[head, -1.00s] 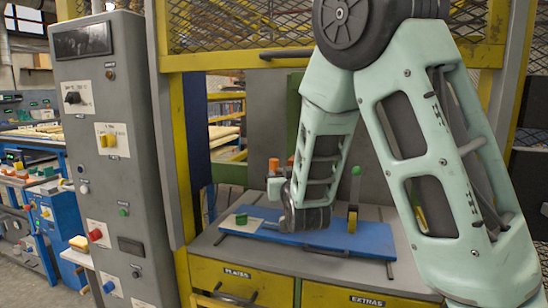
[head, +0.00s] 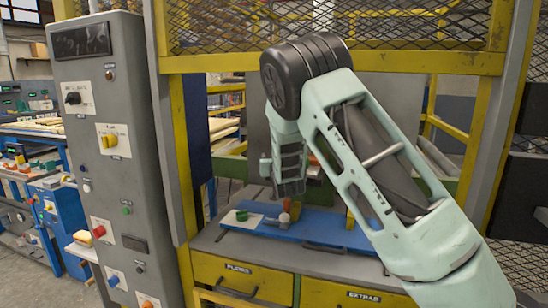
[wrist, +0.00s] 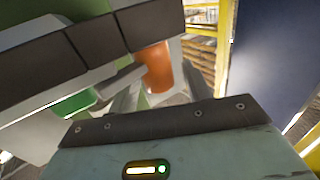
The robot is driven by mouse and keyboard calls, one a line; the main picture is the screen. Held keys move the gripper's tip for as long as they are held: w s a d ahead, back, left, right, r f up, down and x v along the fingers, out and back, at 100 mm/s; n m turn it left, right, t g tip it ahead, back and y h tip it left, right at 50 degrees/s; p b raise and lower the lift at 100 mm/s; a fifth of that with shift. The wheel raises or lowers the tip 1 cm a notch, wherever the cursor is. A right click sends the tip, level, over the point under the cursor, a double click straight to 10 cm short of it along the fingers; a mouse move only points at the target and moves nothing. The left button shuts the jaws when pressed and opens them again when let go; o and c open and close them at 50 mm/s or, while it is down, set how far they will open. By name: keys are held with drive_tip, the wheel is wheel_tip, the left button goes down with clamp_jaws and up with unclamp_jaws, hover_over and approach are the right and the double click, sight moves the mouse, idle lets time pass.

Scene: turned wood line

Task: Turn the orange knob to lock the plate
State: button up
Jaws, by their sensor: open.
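A blue plate (head: 330,232) lies flat on the grey bench top in the head view. An orange knob (head: 294,208) shows at its back edge, beside a small grey round part (head: 283,219). In the wrist view an orange cylinder (wrist: 153,67) stands just beyond the fingers of my gripper (wrist: 160,85), in the gap between them. I cannot tell whether it touches either finger. My gripper is open. In the head view its fingertips cannot be made out behind my forearm and wrist.
A green block (head: 242,215) sits at the plate's left end. A yellow frame post (head: 172,150) and grey control cabinet (head: 110,150) stand left. Yellow drawers (head: 240,278) lie below the bench. Mesh guards (head: 330,22) close the top.

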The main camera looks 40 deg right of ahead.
drive_tip(key=shift+c, duration=0.3)
drive_tip(key=c, duration=0.9)
drive_tip(key=shift+f+y+b, duration=0.15)
drive_tip(key=shift+y+b, duration=0.15)
drive_tip(key=shift+b, duration=0.2)
drive_tip(key=shift+d+f+n+t+y+b, duration=0.1)
drive_tip(key=shift+n+t+y+b, duration=0.3)
drive_tip(key=shift+n+y+b, duration=0.55)
drive_tip(key=shift+n+t+y+b, duration=0.3)
drive_tip(key=shift+n+y+b, duration=0.25)
drive_tip(key=shift+y+b, duration=0.55)
drive_tip(key=shift+r+n+y+b, duration=0.2)
drive_tip(key=shift+n+y+b, duration=0.1)
drive_tip(key=shift+y, duration=0.05)
